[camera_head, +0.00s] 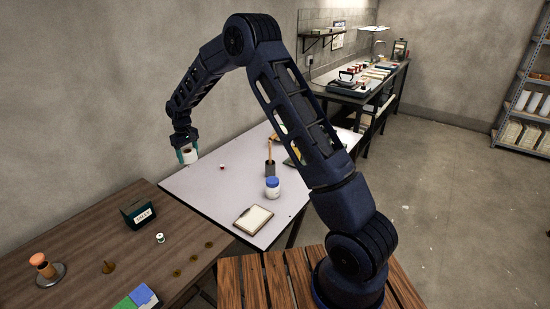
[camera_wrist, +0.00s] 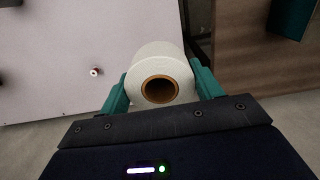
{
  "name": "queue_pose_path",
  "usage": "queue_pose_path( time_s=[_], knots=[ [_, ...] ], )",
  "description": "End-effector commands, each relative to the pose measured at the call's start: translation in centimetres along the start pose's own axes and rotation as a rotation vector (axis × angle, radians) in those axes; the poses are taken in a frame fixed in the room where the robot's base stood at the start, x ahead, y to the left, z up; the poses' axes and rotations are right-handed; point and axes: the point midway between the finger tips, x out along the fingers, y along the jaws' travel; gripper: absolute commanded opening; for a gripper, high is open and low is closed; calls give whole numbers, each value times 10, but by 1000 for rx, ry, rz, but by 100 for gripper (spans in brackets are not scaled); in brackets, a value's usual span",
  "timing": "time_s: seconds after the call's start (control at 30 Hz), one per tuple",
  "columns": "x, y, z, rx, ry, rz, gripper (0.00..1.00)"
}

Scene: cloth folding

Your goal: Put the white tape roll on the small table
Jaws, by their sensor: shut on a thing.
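The white tape roll (camera_wrist: 150,57) with a brown core is between the two green fingers of my gripper (camera_wrist: 160,90) in the wrist view. My gripper (camera_head: 188,156) is shut on the roll (camera_head: 190,157), which also shows in the head view. The roll is over or near the far left edge of the white-topped table (camera_head: 215,190). In the wrist view, bare floor shows below the gripper, between the white top and a brown wooden top. I cannot tell how high the roll is.
The wooden table (camera_head: 95,235) at left holds a dark box (camera_head: 138,214), a small spool (camera_head: 160,238) and other items. The white top holds a jar (camera_head: 272,188), a notepad (camera_head: 253,219) and a dark holder (camera_head: 270,168). Its left part is mostly clear.

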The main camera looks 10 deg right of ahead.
Motion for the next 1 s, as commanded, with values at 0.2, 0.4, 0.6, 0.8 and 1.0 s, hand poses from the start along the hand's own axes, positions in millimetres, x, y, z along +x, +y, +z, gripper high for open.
queue_pose_path(
  time_s=[0.2, 0.4, 0.6, 0.8, 1.0],
  knots=[
    [8, 58, 26, 2, 1, -1, 41],
    [15, 75, 36, -1, 1, -1, 41],
    [50, 76, 37, -1, -3, -1, 41],
    [94, 76, 37, -1, -3, -1, 41],
    [136, 75, 37, -2, -2, -1, 41]
  ],
)
